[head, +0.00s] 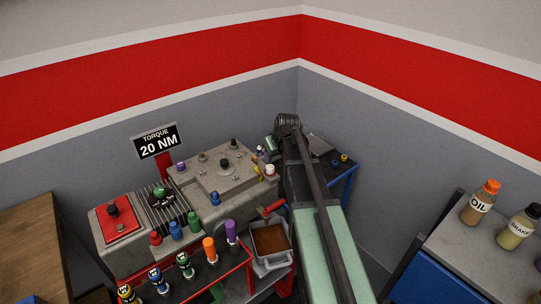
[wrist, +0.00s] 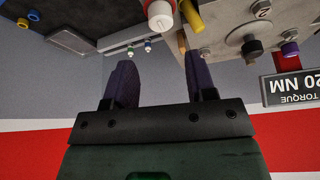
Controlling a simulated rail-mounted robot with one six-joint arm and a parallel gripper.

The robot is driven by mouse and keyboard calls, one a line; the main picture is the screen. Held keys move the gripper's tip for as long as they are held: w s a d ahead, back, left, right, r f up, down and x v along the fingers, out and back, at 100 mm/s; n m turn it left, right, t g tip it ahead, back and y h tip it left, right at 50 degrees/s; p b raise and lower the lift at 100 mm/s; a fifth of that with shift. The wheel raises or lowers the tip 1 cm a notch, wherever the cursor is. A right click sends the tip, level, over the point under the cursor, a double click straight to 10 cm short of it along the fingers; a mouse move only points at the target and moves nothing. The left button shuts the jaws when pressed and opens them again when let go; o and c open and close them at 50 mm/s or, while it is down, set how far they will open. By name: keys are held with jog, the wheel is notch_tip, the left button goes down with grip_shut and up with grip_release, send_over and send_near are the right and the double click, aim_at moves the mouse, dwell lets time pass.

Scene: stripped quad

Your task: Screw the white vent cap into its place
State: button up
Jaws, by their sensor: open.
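The white vent cap (head: 270,169) stands at the right corner of the grey engine block (head: 228,215), with red beneath it. In the wrist view the white cap (wrist: 160,14) shows at the top edge, partly cut off, with a red part against it. My gripper (wrist: 158,62) is open and empty, its two dark fingers apart. The cap lies beyond the fingertips, roughly in line with the gap between them, and is not touched. In the head view my arm hides part of the area behind the block. I cannot tell how far the cap is screwed in.
A yellow part (wrist: 192,16) is close beside the cap. Dark, blue and purple knobs stand on the block. A torque sign (head: 157,141) rises behind it. A tray of brown liquid (head: 270,240) and a rack of coloured tools (head: 185,265) are in front. A dark table (head: 335,160) is behind my arm.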

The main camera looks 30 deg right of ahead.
aim_at(270, 167)
jog(key=b+x, duration=0.8)
jog(key=x, duration=0.2)
jog(key=shift+f, duration=0.1)
jog(key=c, duration=0.7)
jog(key=shift+a+m+g+h, duration=0.15)
jog(key=shift+m+h, duration=0.4)
jog(key=shift+m, duration=0.9)
jog(key=shift+d+m+g+h, duration=0.15)
jog(key=shift+m+h, duration=0.4)
jog(key=shift+m, duration=0.9)
jog(key=shift+c, duration=0.3)
jog(key=shift+m+g+h, duration=0.6)
jog(key=shift+m+h, duration=0.2)
jog(key=shift+m, duration=1.5)
jog(key=o, duration=0.8)
jog(key=shift+s, duration=0.1)
jog(key=shift+o, duration=0.2)
